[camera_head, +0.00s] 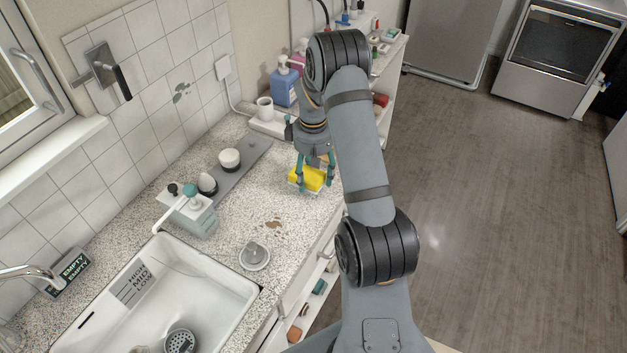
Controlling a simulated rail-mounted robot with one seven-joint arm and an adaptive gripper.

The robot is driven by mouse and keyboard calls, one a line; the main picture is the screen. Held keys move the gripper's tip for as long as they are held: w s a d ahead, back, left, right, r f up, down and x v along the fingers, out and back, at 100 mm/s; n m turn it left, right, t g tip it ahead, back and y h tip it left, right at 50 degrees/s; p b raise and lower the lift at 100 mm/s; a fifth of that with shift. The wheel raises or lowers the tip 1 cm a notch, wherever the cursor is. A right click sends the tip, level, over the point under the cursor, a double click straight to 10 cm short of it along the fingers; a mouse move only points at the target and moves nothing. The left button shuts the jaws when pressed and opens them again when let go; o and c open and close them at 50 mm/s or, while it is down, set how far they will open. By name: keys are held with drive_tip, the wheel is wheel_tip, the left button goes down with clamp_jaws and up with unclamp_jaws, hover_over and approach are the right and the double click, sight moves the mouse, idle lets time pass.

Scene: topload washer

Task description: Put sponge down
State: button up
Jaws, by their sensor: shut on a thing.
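A yellow sponge (311,177) with a pale edge is at the right part of the speckled countertop (262,222). My gripper (315,181) points down over it, with its teal fingers on either side, shut on the sponge. The arm hides part of the counter behind and to the right. I cannot tell whether the sponge touches the counter or is just above it.
A white sink (232,281) is at the lower left. A soap dispenser (193,212), a grey tray (243,165) with small cups, and a round drain strainer (254,256) are on the counter. Bottles (284,85) stand at the back.

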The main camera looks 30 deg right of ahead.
sight(313, 174)
wheel_tip(313, 174, down, 3)
drive_tip(key=shift+d+f+p, duration=0.1)
drive_tip(key=shift+f+p, duration=0.05)
drive_tip(key=shift+p, duration=0.35)
drive_tip(key=shift+f, duration=0.1)
drive_tip(key=shift+f+b, duration=0.15)
drive_tip(key=shift+b, duration=0.2)
drive_tip(key=o, duration=1.3)
drive_tip(key=shift+o, duration=0.2)
wheel_tip(313, 174, up, 13)
drive_tip(key=shift+s+f+b, duration=0.1)
drive_tip(key=shift+f+b, duration=0.1)
drive_tip(key=shift+b, duration=0.4)
